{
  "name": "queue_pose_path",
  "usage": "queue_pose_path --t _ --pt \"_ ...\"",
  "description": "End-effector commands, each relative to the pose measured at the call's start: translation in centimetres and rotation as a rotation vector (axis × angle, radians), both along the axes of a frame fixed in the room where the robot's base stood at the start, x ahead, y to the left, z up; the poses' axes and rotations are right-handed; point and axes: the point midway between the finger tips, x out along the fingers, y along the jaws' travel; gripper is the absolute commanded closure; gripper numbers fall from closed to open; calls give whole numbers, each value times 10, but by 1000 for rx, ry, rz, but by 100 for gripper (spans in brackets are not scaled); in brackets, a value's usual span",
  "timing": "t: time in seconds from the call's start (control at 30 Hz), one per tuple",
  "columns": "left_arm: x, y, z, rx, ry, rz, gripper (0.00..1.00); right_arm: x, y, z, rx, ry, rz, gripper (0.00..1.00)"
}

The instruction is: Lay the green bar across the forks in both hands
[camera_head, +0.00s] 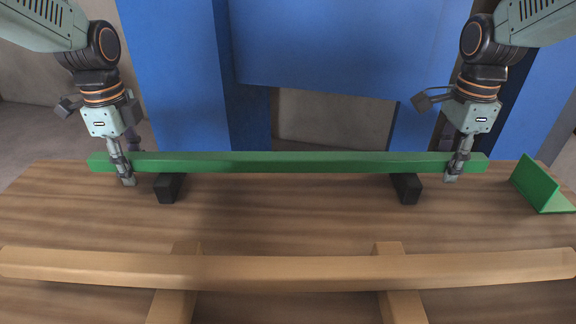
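The long green bar (290,162) runs left to right near the far edge of the wooden table. It lies over two dark blocks, a left one (169,188) and a right one (406,188), which look like the forks. My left gripper (125,172) is at the bar's left end, with a finger on the near side of it. My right gripper (456,170) is at the bar's right end in the same way. The far fingers are mostly hidden behind the bar, so I cannot tell whether either gripper is closed on it.
A light wooden beam (290,271) lies across two wooden supports in the foreground. A green angled piece (541,187) stands at the table's right. Blue panels (330,45) rise behind the table. The wooden tabletop (290,215) between bar and beam is clear.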

Motion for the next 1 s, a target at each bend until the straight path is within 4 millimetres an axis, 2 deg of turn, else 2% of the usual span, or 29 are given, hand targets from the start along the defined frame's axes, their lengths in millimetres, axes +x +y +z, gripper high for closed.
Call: queue_pose_path --t 0.03,0.37,1.0 --pt "0 0 0 0 0 0 72 0 0 0 0 0 0 72" --pt "0 0 0 0 -1 0 100 0 0 0 0 -1 0 100" --pt "1 0 2 0 -6 0 100 1 0 2 0 -6 0 100"
